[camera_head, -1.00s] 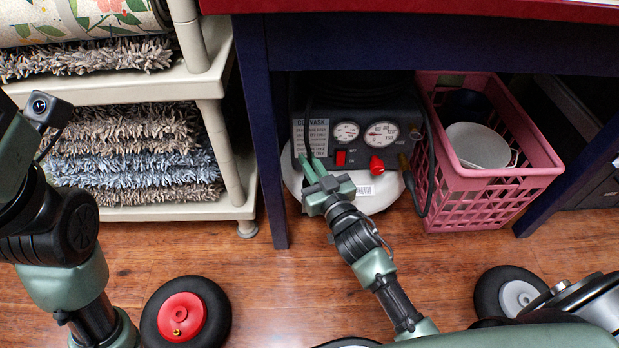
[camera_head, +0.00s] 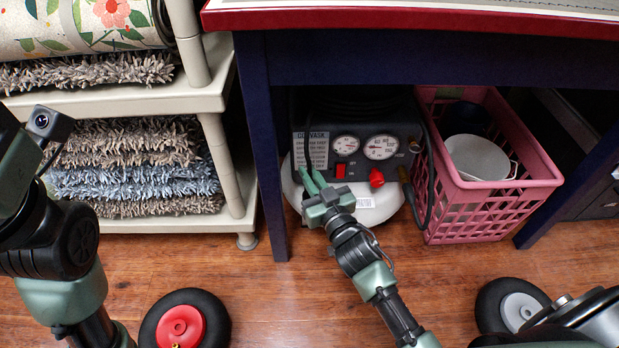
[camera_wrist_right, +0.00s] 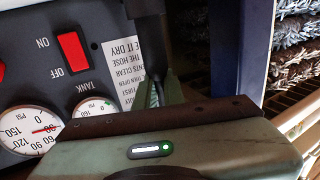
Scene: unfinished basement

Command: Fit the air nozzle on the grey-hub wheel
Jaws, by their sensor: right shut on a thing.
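The grey-hub wheel (camera_head: 488,306) lies on the floor at the lower right, partly covered by my own body. My right gripper (camera_head: 313,184) is in front of the air compressor (camera_head: 382,201) under the bench, with its green fingers toward the compressor's left side. It is shut on a dark, slim piece, which seems to be the air nozzle (camera_wrist_right: 151,42); its outline is hard to make out against the dark panel. The grey-hub wheel is well to the right of this gripper and nearer to me. My left arm is at the left edge; its gripper is out of view.
A red-hub wheel (camera_head: 211,323) lies on the floor at the lower left. A pink crate (camera_head: 492,212) with bowls stands right of the compressor. A shelf (camera_head: 150,101) with rugs is at the left. The bench leg (camera_head: 268,170) stands between them.

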